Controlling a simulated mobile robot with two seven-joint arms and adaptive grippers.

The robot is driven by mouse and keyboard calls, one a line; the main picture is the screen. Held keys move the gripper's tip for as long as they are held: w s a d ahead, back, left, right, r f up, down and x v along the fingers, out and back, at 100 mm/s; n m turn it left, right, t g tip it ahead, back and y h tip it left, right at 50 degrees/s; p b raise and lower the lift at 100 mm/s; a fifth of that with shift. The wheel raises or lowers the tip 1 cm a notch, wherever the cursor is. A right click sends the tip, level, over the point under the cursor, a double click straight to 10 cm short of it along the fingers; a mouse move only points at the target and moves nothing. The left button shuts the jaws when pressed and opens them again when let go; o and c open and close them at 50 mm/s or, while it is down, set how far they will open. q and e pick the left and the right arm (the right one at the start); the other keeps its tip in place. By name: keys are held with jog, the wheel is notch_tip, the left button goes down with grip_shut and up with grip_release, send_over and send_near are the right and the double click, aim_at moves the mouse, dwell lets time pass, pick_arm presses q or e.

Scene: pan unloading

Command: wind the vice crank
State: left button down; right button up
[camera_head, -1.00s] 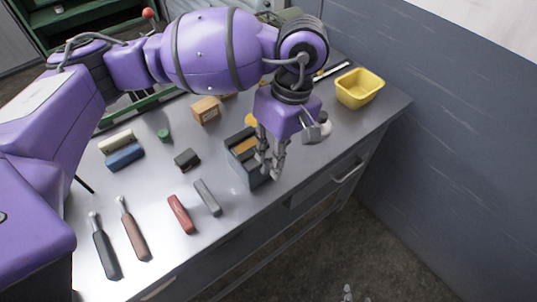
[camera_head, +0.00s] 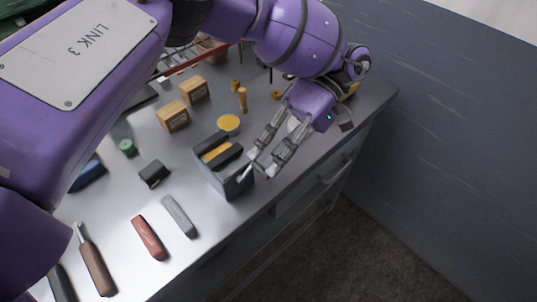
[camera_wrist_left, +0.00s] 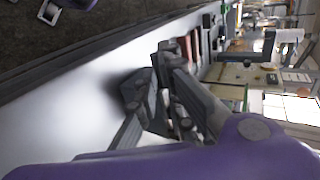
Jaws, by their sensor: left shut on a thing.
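The vice (camera_head: 208,174) is a dark grey block with jaws, standing near the front edge of the bench. Yellow-orange material shows between its jaws. Its crank (camera_head: 245,174) is a short pale bar on the right end of the vice. My left gripper (camera_head: 262,168) reaches down from the upper right with its fingertips at the crank, and is shut on it. The fingers hide part of the crank. My right gripper cannot be made out.
A red block (camera_head: 148,238), a grey block (camera_head: 179,216) and a brown-handled tool (camera_head: 96,268) lie left of the vice. Wooden boxes (camera_head: 172,116) and a yellow disc (camera_head: 228,124) stand behind it. A drawer handle (camera_head: 334,172) projects below the bench edge.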

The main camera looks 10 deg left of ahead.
pick_arm(q)
jog(key=shift+d+f+g+y+b, duration=0.15)
jog(key=shift+f+g+y+b, duration=0.3)
jog(key=shift+f, duration=0.2)
jog(key=shift+w+f+g+y+b, duration=0.15)
jog(key=shift+g+y+b, duration=0.1)
jog(key=shift+g+b, duration=0.2)
pick_arm(e)
jog(key=shift+s+f, duration=0.2)
jog(key=shift+f, duration=0.45)
jog(key=shift+s+f, duration=0.2)
jog(key=shift+f, duration=0.45)
pick_arm(q)
jog(key=c, duration=1.9)
grip_release()
jog(key=shift+o, duration=0.2)
jog(key=shift+s, duration=0.2)
pick_arm(e)
jog(key=shift+s+a+r, duration=0.1)
jog(key=shift+s, duration=0.05)
pick_arm(q)
jog(key=shift+w, duration=0.1)
jog(key=shift+r, duration=0.35)
notch_tip(320, 180, up, 10)
jog(key=shift+f, duration=0.15)
